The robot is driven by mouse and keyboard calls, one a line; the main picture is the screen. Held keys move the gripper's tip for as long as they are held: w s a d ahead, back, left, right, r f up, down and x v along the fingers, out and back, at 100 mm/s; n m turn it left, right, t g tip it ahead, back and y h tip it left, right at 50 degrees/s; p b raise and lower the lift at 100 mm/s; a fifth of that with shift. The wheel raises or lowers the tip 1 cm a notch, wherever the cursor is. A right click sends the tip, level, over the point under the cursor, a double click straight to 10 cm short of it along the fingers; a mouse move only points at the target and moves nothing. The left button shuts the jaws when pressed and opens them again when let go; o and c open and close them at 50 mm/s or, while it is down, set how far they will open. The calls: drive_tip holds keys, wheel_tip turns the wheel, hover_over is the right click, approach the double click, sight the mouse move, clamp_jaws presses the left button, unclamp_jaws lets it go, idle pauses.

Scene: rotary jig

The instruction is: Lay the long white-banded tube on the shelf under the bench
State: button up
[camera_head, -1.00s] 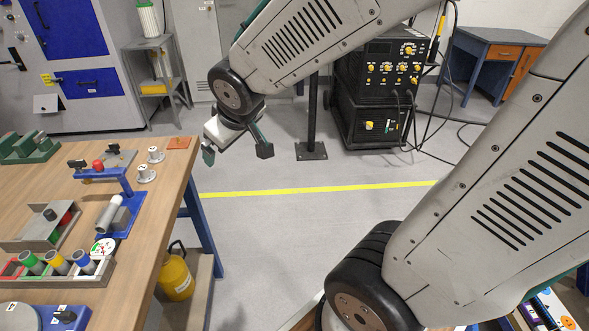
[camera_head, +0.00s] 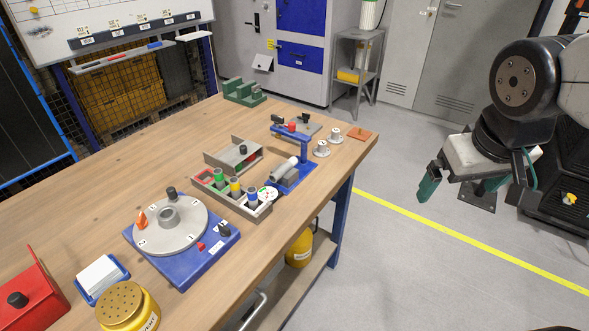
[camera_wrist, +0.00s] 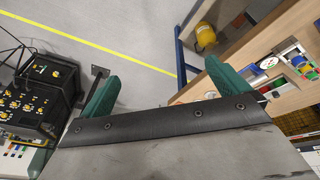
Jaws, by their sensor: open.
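A grey tube with a white end (camera_head: 291,164) sits slanted in the blue clamp fixture (camera_head: 305,175) near the bench's right edge; it looks like the white-banded tube, but its full length is unclear. The shelf (camera_head: 293,284) shows as a pale strip below the bench (camera_head: 318,196). My gripper (camera_head: 478,191) is open and empty, with green fingers spread, over the floor to the right of the bench and well apart from the tube.
A yellow canister (camera_head: 300,248) stands at the shelf. A rack (camera_head: 262,212) holds green-, yellow- and blue-banded tubes beside the fixture. A round grey dial on a blue base (camera_head: 215,260) is nearer. The blue bench leg (camera_head: 343,205) bounds the shelf's far end.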

drive_tip(key=w+a+f+n+t+y, duration=0.1)
drive_tip(key=w+a+f+n+t, duration=0.2)
drive_tip(key=w, duration=0.7)
drive_tip(key=w+a+f+n+t+y, duration=0.1)
drive_tip(key=w+a+f+n+t, duration=0.2)
drive_tip(key=w, duration=0.8)
drive_tip(key=n+y, duration=0.3)
drive_tip(key=y, duration=0.5)
approach(286, 168)
drive_tip(key=w+d, duration=0.3)
drive_tip(key=d, duration=0.1)
drive_tip(key=shift+w+d+f, duration=0.1)
drive_tip(key=shift+f, duration=0.2)
drive_tip(key=a+y, duration=0.1)
drive_tip(key=s+a+f, duration=0.1)
drive_tip(key=a+n+y, duration=0.1)
drive_tip(key=shift+s+a+f+y, duration=0.2)
drive_tip(key=shift+a+f+y, duration=0.05)
drive_tip(key=shift+a+y, duration=0.1)
drive_tip(key=shift+a+f, duration=0.1)
drive_tip(key=shift+a, duration=0.2)
drive_tip(key=x, duration=0.7)
drive_tip(key=shift+w+a, duration=0.1)
drive_tip(key=c, duration=0.8)
drive_tip(key=shift+c, duration=0.2)
